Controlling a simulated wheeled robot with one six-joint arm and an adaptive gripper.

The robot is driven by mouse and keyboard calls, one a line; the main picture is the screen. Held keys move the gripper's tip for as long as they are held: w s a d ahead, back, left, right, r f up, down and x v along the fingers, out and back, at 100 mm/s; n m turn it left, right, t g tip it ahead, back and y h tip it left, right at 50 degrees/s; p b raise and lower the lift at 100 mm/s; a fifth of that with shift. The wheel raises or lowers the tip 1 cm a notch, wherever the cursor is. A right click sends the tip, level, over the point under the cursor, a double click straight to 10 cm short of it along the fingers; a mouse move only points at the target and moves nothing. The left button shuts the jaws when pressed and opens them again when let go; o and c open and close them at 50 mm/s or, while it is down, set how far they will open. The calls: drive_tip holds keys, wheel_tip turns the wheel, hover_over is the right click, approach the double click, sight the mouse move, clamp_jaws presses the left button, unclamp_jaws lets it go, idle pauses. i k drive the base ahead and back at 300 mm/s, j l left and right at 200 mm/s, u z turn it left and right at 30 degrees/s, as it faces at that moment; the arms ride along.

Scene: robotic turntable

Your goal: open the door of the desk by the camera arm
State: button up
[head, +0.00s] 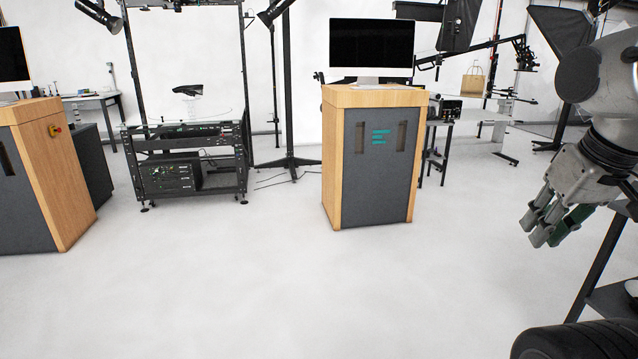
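The desk (331,165) is a tall light-wood cabinet in the middle of the head view. Its dark grey front door panels (380,190) are shut, with a tall recessed handle slot on each side and a teal logo between them. The camera arm (478,47) is a black jointed arm behind the desk to the right. My gripper (549,222) hangs at the right edge of the view, nearer to me than the desk and well apart from it. Its grey fingers are extended with gaps between them and hold nothing.
A monitor (372,43) stands on the desk. A second wooden desk (62,180) with an emergency button is at the left. A black equipment rack (190,165) and a light stand (290,160) stand behind. The white floor (270,285) in front is clear.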

sight(380, 142)
drive_tip(key=i, duration=2.25)
drive_tip(key=i+z, duration=0.2)
drive_tip(key=i, duration=0.25)
drive_tip(key=i+j+z, duration=0.2)
drive_tip(key=i, duration=0.25)
drive_tip(key=i+j+z, duration=0.25)
drive_tip(key=i, duration=0.15)
drive_tip(key=i+j+z, duration=0.2)
drive_tip(key=i, duration=0.25)
